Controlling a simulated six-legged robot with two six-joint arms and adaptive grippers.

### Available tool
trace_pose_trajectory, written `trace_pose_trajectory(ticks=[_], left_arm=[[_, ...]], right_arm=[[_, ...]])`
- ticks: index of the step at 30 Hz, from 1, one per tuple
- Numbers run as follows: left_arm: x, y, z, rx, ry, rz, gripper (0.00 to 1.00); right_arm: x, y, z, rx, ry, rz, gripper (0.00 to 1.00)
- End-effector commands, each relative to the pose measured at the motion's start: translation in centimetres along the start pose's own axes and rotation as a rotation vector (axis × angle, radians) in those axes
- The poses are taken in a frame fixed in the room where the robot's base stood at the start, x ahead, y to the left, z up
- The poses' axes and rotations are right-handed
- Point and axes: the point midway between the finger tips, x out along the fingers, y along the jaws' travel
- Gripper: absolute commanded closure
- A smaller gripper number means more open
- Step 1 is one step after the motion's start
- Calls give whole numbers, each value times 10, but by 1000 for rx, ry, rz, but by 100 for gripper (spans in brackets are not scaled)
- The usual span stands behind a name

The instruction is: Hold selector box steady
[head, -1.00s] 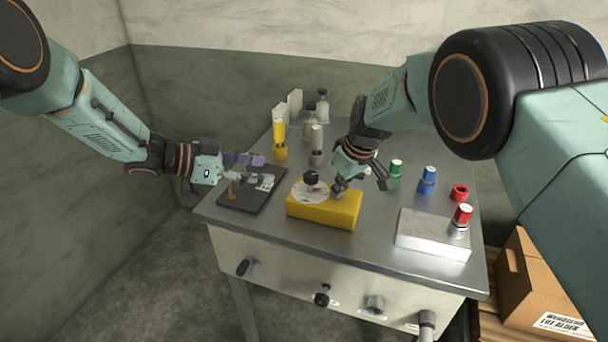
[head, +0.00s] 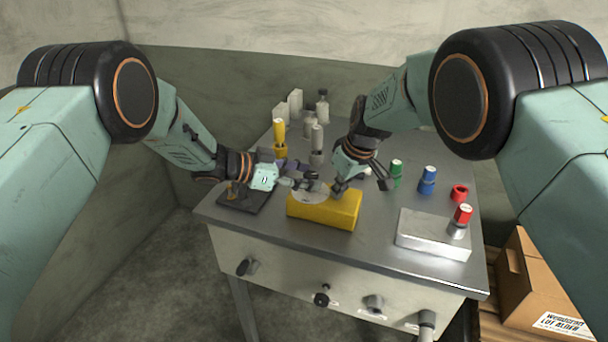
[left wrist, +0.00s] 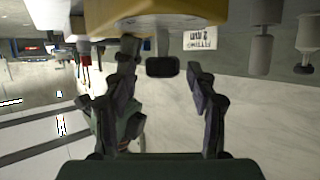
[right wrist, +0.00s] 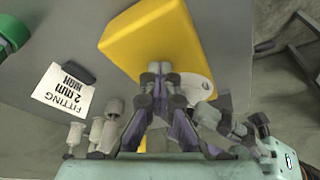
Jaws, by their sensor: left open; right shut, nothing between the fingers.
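The yellow selector box (head: 325,209) lies on the metal table, with a pale round disc (head: 311,197) on top. It shows along the top of the left wrist view (left wrist: 160,16). My left gripper (head: 313,180) is open over the disc. A black knob (left wrist: 162,67) shows between its spread fingers; in the head view that gripper hides the knob. My right gripper (head: 340,188) is shut and empty, its fingertips low over the box's top near the disc. In the right wrist view its closed tips (right wrist: 160,68) overlap the box (right wrist: 155,38); whether they press on it I cannot tell.
A dark tray (head: 247,200) lies left of the box. Green (head: 396,172), blue (head: 427,180) and red (head: 459,193) pieces stand to the right, beside a pale block (head: 433,232). Yellow (head: 279,140) and grey posts stand behind. A printed card (right wrist: 62,92) lies near the box.

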Motion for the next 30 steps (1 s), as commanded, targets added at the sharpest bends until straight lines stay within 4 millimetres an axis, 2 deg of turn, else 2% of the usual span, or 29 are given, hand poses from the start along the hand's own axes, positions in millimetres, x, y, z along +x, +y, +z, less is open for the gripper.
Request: trace_pose_trajectory(ticks=[1,3,22,30], left_arm=[[0,0,0,0,0,0,42],[0,0,0,0,0,0,42],[0,1,1,0,0,4,96],[1,3,0,-9,3,-13,97]], right_arm=[[7,-3,7,1,-15,-10,100],[7,-3,7,1,-15,-10,100],[7,-3,6,1,-14,-9,100],[7,-3,6,2,-12,-8,100]])
